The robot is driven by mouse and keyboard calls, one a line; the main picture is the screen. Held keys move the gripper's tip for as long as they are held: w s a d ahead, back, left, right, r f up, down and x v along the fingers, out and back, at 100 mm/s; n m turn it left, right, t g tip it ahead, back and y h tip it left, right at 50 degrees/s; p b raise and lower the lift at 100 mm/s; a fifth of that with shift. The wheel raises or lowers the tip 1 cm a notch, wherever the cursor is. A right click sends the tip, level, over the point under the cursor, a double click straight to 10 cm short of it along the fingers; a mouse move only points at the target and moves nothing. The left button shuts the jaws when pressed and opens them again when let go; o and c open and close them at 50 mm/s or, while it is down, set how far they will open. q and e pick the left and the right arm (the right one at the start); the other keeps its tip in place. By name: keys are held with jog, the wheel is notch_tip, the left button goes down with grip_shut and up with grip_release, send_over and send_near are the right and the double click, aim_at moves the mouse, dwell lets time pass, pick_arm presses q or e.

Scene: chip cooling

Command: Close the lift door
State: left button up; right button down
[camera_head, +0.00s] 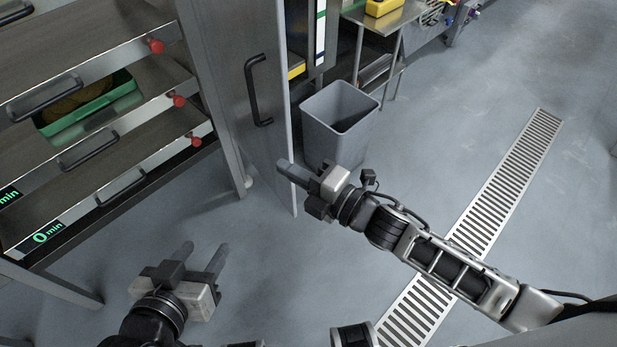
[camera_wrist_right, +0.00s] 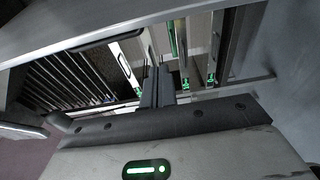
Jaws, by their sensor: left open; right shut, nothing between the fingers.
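The lift door (camera_head: 262,145) is a tall grey panel with a black bar handle (camera_head: 252,90). It stands beside a metal post at the top centre of the head view and appears swung open. My right gripper (camera_head: 284,168) is shut and empty. Its fingertips overlap the door's lower right edge in the picture; whether they touch it I cannot tell. The shut fingers also show in the right wrist view (camera_wrist_right: 158,85), before a space with green-lit strips. My left gripper (camera_head: 207,252) is open and empty, low and left of the door, apart from it.
A metal rack (camera_head: 100,67) with sliding shelves, red knobs and a green tray (camera_head: 92,110) stands at the left. A grey bin (camera_head: 340,120) stands just behind the door's right edge. A small steel table (camera_head: 388,20) is beyond it. The floor at right is clear, with a drain grate (camera_head: 500,190).

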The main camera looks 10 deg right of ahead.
aim_at(290, 149)
jog(key=w, duration=0.4)
jog(key=shift+w+a, duration=0.35)
jog(key=shift+w+d, duration=0.2)
jog(key=shift+d, duration=0.25)
jog(key=shift+d, duration=0.1)
